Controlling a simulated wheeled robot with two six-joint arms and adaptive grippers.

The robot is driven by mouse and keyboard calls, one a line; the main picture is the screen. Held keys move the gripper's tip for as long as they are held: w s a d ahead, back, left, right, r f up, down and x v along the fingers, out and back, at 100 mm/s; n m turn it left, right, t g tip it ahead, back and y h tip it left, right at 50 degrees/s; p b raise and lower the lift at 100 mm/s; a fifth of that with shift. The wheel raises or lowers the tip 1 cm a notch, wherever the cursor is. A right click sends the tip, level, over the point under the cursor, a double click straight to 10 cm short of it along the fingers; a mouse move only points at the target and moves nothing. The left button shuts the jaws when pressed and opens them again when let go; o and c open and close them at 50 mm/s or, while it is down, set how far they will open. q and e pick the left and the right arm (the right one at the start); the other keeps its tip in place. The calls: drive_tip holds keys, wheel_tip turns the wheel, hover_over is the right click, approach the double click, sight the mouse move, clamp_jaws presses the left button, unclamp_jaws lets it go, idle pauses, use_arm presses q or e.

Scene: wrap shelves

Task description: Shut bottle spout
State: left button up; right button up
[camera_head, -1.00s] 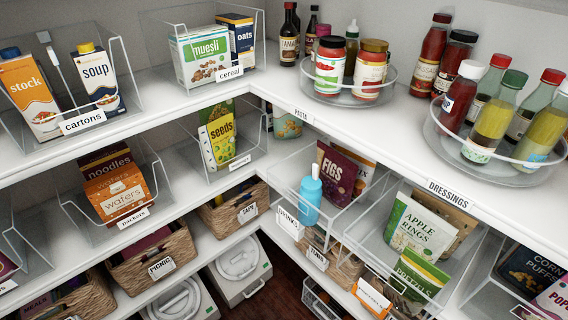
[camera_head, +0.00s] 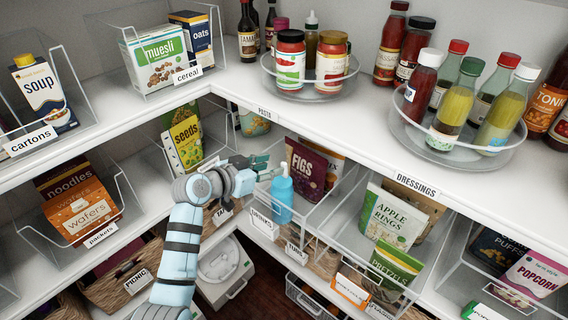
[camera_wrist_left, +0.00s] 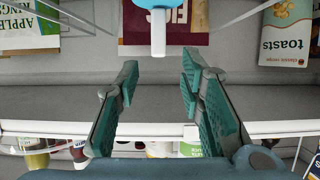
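I cannot tell the spout's exact angle. My left gripper (camera_head: 265,168) is just left of the bottle's top in the head view, about level with it. In the left wrist view, the left gripper (camera_wrist_left: 158,80) has its fingers wide apart with nothing between them; the spout lies beyond the tips. My right gripper is not in view.
A purple figs bag (camera_head: 308,170) stands behind and right of the bottle. The apple rings bag (camera_head: 392,217) is in the neighbouring clear bin. The seeds bag (camera_head: 185,143) is left of my gripper. The upper shelf's edge (camera_head: 330,160) runs above.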

sight(283, 164)
use_arm(q)
drive_tip(key=b+x, duration=0.1)
drive_tip(key=x, duration=0.5)
drive_tip(key=shift+w+d+f, duration=0.1)
drive_tip(key=shift+w+d, duration=0.05)
drive_tip(key=shift+d, duration=0.15)
clamp_jaws()
